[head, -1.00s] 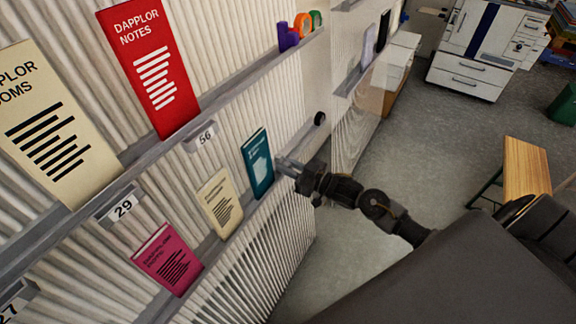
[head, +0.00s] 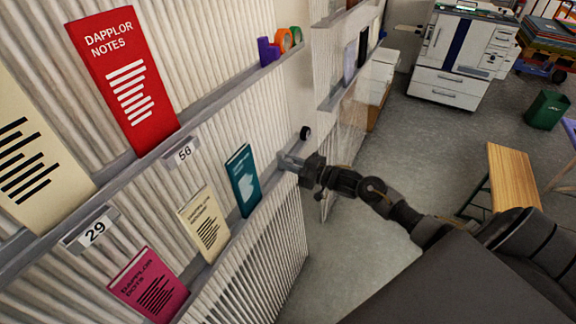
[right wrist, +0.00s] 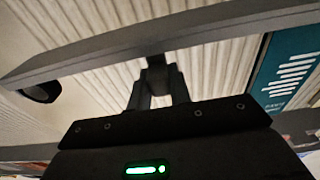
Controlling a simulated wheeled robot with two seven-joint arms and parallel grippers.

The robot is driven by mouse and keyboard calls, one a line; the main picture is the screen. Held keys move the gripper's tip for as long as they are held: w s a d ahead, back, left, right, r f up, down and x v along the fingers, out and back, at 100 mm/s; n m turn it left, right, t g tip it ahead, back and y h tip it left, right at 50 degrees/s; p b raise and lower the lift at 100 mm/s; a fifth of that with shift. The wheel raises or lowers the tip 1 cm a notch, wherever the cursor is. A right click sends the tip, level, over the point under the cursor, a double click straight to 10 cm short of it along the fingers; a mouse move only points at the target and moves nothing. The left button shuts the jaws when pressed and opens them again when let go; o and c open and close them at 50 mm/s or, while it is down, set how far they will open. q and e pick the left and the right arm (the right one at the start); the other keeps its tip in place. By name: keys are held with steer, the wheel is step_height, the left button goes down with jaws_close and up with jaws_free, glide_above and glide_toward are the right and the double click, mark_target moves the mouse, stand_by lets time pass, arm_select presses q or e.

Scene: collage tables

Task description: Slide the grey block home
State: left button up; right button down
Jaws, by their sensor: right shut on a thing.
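My right gripper (head: 288,161) is at the far end of the lower grey shelf rail, past the teal booklet (head: 243,180). In the right wrist view the right gripper (right wrist: 157,80) is shut on a small dark grey block (right wrist: 157,62) just below the grey rail (right wrist: 200,30). The fingers hide most of the block. A round black knob (head: 305,132) sits on the panel a little beyond the gripper and apart from it. It also shows in the right wrist view (right wrist: 42,90), at the left. My left gripper is not in view.
A red booklet (head: 125,85), a cream booklet (head: 204,224) and a pink booklet (head: 148,287) stand on the ribbed shelf wall. Number tags (head: 182,153) hang on the rails. A wooden-topped table (head: 510,178) and a white copier (head: 462,55) stand right. Grey floor between is clear.

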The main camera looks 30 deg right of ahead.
steer(key=c, duration=1.3)
jaws_free()
steer(key=shift+s+d+f, duration=0.15)
steer(key=shift+s+d, duration=0.1)
steer(key=shift+s, duration=0.15)
steer(key=shift+b+v, duration=0.95)
steer(key=shift+v, duration=3.95)
